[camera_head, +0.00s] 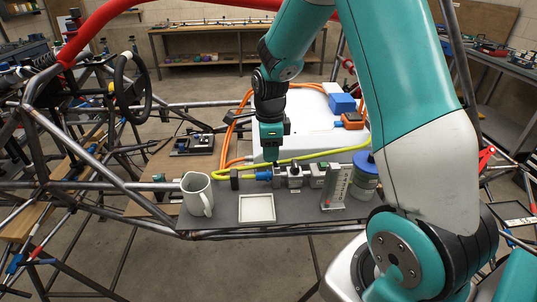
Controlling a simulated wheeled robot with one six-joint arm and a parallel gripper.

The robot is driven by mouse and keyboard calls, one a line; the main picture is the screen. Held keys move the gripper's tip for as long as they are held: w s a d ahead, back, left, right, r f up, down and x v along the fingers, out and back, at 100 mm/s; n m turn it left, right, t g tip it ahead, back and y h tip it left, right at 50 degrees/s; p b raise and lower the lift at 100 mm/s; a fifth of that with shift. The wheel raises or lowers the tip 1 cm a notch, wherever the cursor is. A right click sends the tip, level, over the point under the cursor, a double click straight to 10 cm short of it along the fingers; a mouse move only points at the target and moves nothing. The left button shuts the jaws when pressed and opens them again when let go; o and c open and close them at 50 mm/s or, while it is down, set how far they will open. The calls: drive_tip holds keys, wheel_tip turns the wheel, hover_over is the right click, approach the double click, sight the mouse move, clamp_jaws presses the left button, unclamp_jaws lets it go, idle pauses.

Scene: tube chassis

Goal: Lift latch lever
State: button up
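My gripper (273,158) points down at the middle of the grey work board (210,217). Its tip is just above or at a row of small grey connector blocks (294,177); I cannot tell whether it touches them. A blue plug (263,175) on a yellow-green cable (312,152) meets the left end of this row. The latch lever is too small to pick out for sure; it may be among these blocks near the gripper tip. The fingers are too small to show whether they are open or shut.
A grey-white mug (197,194) and a shallow white tray (257,208) stand in front. An upright labelled plate (337,187) and a blue-lidded jar (364,177) stand right. A white case (315,124) with orange cables lies behind. Chassis tubes (100,186) surround the board.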

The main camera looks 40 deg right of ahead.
drive_tip(key=shift+f, duration=1.15)
clamp_jaws()
drive_tip(key=shift+s+d+t+y, duration=0.15)
drive_tip(key=shift+d+t+y, duration=0.25)
drive_tip(key=shift+y, duration=0.2)
drive_tip(key=shift+s+d+r+t+y, duration=0.1)
drive_tip(key=shift+d+r+t+y, duration=0.05)
drive_tip(key=shift+t+y, duration=0.4)
unclamp_jaws()
